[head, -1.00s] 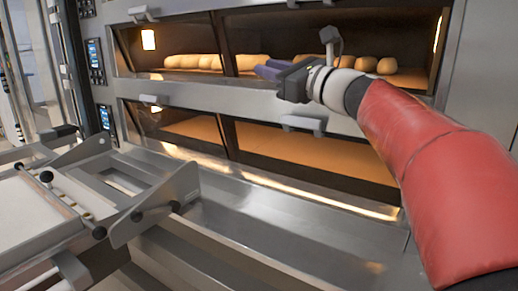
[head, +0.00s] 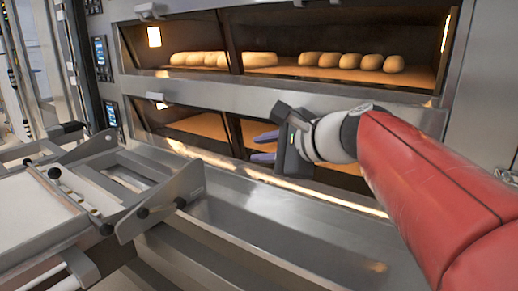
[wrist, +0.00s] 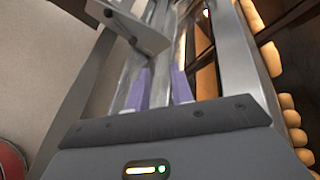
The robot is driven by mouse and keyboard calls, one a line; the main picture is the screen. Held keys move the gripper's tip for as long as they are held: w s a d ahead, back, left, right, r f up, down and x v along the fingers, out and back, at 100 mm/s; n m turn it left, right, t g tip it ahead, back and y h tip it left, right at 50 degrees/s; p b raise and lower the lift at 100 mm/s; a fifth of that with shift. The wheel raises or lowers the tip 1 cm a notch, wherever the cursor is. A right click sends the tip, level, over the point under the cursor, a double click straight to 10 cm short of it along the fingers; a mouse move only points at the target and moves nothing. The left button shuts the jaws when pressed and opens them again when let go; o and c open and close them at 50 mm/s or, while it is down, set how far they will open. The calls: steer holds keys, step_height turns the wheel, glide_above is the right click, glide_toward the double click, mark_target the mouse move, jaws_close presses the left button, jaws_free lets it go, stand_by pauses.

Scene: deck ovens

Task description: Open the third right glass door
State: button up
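The lower oven deck's right glass door (head: 340,180) is shut in the head view. It is partly hidden by my arm and gripper, and its handle cannot be made out behind them. My gripper (head: 264,147) is in front of the left part of this door, with its two purple fingers apart and pointing left. Nothing shows between them. The fingers also show apart in the wrist view (wrist: 160,88). I cannot tell whether they touch the door.
The deck above holds bread loaves (head: 355,61). A grey handle (head: 157,96) is on the lower left door. A metal loader (head: 165,200) with black knobs stands at the left. A steel ledge (head: 260,225) runs below the doors.

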mark_target(366, 94)
steer(key=shift+s+f, duration=0.1)
steer(key=shift+f, duration=0.05)
